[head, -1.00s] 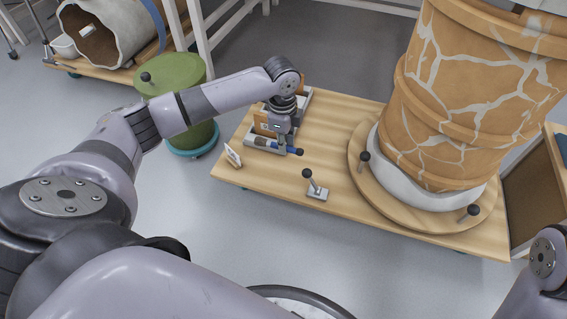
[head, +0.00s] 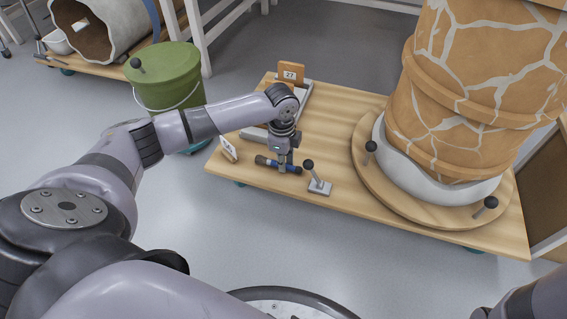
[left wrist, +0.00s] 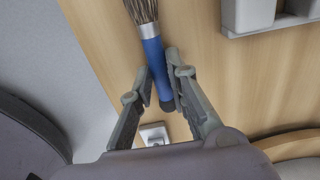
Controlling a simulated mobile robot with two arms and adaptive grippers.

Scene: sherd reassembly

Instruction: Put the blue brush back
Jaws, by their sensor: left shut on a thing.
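The blue brush (head: 294,169) has a blue handle, a metal collar and dark bristles pointing left in the head view. My left gripper (head: 283,166) points down and is shut on its handle. In the left wrist view the fingers (left wrist: 160,88) lie on both sides of the blue handle (left wrist: 154,58), with the bristles (left wrist: 141,10) at the top. How high the brush is above the board is hard to tell. A grey tray (head: 254,134) lies behind the gripper, partly hidden by my arm; it also shows in the left wrist view (left wrist: 250,15). My right gripper is out of view.
A wooden block labelled 27 (head: 291,74) stands behind the tray. A small card (head: 228,149) stands at the board's left edge. The large cracked vessel (head: 470,100) fills the right; a green bucket (head: 165,75) stands left.

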